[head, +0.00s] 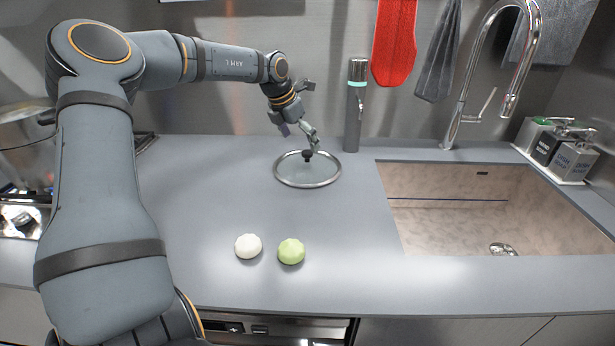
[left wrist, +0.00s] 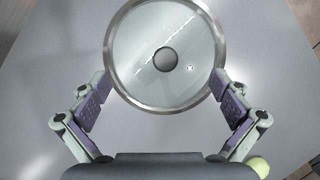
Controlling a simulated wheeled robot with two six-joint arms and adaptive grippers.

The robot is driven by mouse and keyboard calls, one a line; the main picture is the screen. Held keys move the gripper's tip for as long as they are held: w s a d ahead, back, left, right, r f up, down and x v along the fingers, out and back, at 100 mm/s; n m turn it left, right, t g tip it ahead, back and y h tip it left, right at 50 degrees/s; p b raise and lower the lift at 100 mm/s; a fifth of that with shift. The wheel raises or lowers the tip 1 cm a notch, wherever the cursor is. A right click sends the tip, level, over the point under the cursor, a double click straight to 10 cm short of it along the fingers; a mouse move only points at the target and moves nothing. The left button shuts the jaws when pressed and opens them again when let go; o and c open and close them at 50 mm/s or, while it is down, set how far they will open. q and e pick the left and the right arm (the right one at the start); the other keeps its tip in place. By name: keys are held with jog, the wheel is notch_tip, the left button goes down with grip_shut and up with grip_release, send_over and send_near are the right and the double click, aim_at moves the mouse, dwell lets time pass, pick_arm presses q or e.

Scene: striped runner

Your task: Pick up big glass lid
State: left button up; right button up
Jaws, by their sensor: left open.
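The big glass lid (head: 308,181) lies flat on the grey counter near the back, left of the sink. It is round, clear glass with a metal rim and a dark knob at its centre. In the left wrist view the lid (left wrist: 165,88) fills the upper middle, its knob seen from above. My left gripper (head: 305,140) is above the lid, close to the knob. In the left wrist view its fingers (left wrist: 168,100) are spread wide on both sides, with nothing held between them. My right gripper is not in view.
A white round item (head: 248,246) and a pale green one (head: 291,251) sit at the counter's front. A tall dispenser (head: 356,105) stands just behind the lid. The sink (head: 480,208) and faucet (head: 463,110) are at the right. The counter left of the lid is clear.

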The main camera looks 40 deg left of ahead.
aim_at(306, 153)
pick_arm(q)
jog(key=shift+w+d+f, duration=0.1)
jog(key=shift+d+f, duration=0.05)
jog(key=shift+f, duration=0.2)
jog(key=x, duration=0.4)
jog(key=shift+w+d+f+p, duration=0.2)
jog(key=shift+w+f+p, duration=0.05)
jog(key=shift+p, duration=0.05)
jog(key=shift+s+r, duration=0.1)
jog(key=shift+c, duration=0.8)
jog(key=c, duration=0.7)
jog(key=shift+s+d, duration=0.1)
jog(key=shift+d, duration=0.05)
jog(key=c, duration=0.8)
jog(key=shift+s, duration=0.1)
grip_shut()
